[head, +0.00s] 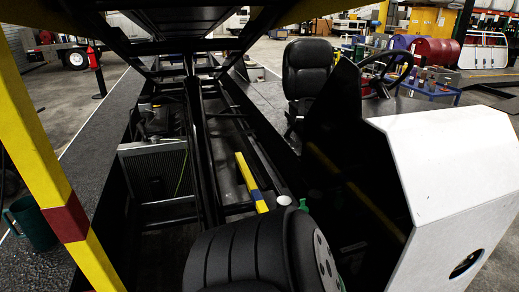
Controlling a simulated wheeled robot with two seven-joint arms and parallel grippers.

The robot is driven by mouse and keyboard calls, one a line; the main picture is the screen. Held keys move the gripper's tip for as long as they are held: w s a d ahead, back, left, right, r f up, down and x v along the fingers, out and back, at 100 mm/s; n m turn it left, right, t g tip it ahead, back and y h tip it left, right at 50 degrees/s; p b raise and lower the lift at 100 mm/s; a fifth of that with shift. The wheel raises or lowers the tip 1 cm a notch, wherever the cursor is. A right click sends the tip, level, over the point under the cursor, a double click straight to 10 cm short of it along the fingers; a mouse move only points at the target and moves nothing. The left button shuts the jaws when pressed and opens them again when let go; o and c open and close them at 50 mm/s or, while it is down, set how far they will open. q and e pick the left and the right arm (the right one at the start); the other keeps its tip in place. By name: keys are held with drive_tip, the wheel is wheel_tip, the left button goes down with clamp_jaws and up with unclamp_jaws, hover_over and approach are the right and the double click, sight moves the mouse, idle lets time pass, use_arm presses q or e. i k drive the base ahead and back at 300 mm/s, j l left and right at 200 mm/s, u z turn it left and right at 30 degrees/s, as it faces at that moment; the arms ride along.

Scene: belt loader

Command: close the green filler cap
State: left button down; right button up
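A small green piece (304,205), which looks like the filler cap, shows just above the black tire in the head view. It stands up beside a pale round top (284,200), apparently the filler neck. Both are small, and I cannot tell exactly how the cap is joined to the neck or how far it is tilted. Neither of my grippers shows in the head view.
A large black tire (240,255) is in front of the cap. A white body panel (450,165), a black seat (306,70) and a steering wheel (387,68) are to the right. A yellow post (40,140) and a dark green container (33,222) are at left.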

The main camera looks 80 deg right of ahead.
sight(303, 201)
drive_tip(key=z, duration=3)
